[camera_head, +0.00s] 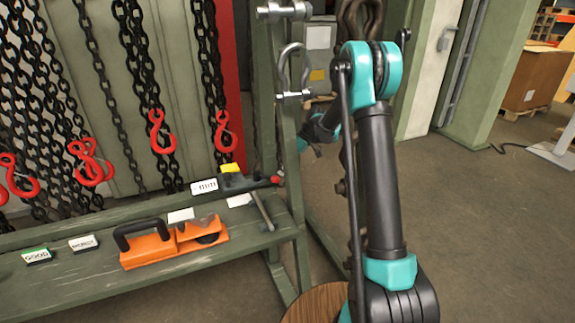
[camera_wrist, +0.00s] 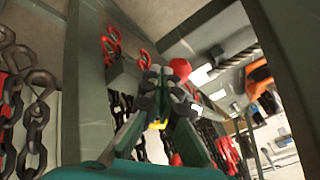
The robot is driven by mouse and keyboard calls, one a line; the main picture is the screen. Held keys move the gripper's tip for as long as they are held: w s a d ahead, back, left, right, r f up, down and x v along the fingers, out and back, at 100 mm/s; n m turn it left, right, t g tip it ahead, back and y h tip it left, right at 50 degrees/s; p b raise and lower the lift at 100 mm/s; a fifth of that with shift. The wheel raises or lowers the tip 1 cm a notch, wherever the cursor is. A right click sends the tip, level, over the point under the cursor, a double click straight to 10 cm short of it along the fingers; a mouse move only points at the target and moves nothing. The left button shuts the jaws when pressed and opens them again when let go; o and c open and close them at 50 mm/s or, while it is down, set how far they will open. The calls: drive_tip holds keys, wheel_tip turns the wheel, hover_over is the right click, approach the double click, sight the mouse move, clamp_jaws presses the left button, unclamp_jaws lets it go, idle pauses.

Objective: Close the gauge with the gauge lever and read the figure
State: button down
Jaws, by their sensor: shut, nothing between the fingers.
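The gauge (camera_head: 238,183) sits at the right end of the green bench, with a yellow block on top. Its lever ends in a red knob (camera_head: 276,180) pointing right, close to the frame post. In the wrist view the red knob (camera_wrist: 180,68) shows just right of and beyond my fingertips. My gripper (camera_wrist: 163,82) is shut and empty; I cannot tell whether it touches the knob. A white label (camera_head: 204,186) with dark characters is beside the gauge; I cannot read a gauge figure clearly.
An orange tool (camera_head: 175,242) with a black handle lies on the bench (camera_head: 95,285), with small cards (camera_head: 84,243) nearby. Chains with red hooks (camera_head: 156,130) hang behind. The green post (camera_head: 290,150) and a shackle (camera_head: 292,70) stand near my arm.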

drive_tip(key=shift+s, duration=0.1)
idle(0.3)
drive_tip(key=s, duration=0.1)
drive_tip(key=m, duration=0.1)
drive_tip(key=s, duration=0.1)
drive_tip(key=shift+s+a+m+t, duration=0.25)
drive_tip(key=shift+s+m+t, duration=0.05)
drive_tip(key=shift+s+t, duration=0.1)
